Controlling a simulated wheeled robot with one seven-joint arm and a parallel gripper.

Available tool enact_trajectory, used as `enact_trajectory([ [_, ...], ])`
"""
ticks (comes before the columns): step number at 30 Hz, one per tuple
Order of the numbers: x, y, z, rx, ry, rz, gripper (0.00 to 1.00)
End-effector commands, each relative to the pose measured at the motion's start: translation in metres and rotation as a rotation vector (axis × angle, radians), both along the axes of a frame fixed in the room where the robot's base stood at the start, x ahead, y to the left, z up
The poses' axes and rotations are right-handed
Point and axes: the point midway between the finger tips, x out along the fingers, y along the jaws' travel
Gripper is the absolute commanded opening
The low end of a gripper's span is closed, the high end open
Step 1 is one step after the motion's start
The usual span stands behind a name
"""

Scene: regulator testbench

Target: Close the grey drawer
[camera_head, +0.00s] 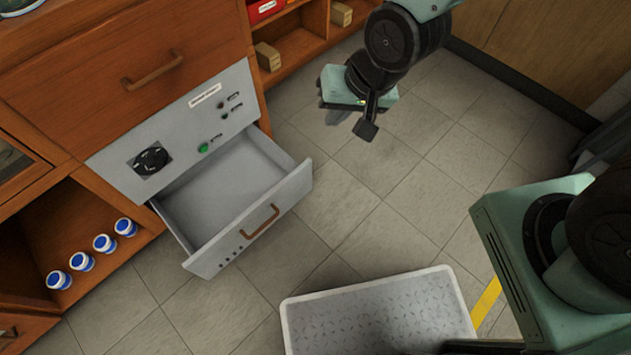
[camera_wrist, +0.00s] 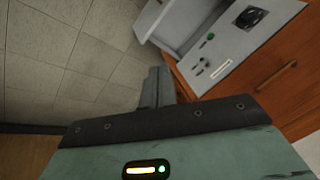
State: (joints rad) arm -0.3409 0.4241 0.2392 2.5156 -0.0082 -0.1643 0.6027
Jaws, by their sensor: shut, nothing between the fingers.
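The grey drawer (camera_head: 262,222) stands pulled out of the wooden cabinet, below a grey control panel. It is empty inside and has a brown handle on its front. The drawer also shows at the top of the wrist view (camera_wrist: 178,22). My gripper (camera_head: 328,102) is in the air to the upper right of the drawer in the head view, apart from it. Its fingers are together and hold nothing. In the wrist view my gripper (camera_wrist: 158,82) points toward the floor beside the drawer and panel.
The grey panel (camera_head: 180,120) has a black dial and a green button. A closed wooden drawer (camera_head: 110,50) is above it. Several blue-and-white jars (camera_head: 92,252) stand on a lower shelf. A light grey tray (camera_head: 380,285) lies on the tiled floor. Floor right of the drawer is clear.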

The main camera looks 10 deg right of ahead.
Motion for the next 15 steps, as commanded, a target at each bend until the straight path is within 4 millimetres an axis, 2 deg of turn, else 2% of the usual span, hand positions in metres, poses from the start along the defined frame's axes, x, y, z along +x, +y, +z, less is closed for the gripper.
enact_trajectory([
  [1, 0.008, -0.002, -0.054, 0.031, 0.001, -0.068, 0.00],
  [3, 0.020, -0.004, -0.097, 0.088, -0.011, -0.164, 0.00],
  [9, 0.046, -0.015, -0.218, 0.264, -0.040, -0.433, 0.00],
  [12, 0.053, -0.023, -0.272, 0.356, -0.047, -0.553, 0.00],
  [15, 0.055, -0.031, -0.315, 0.440, -0.052, -0.651, 0.00],
])
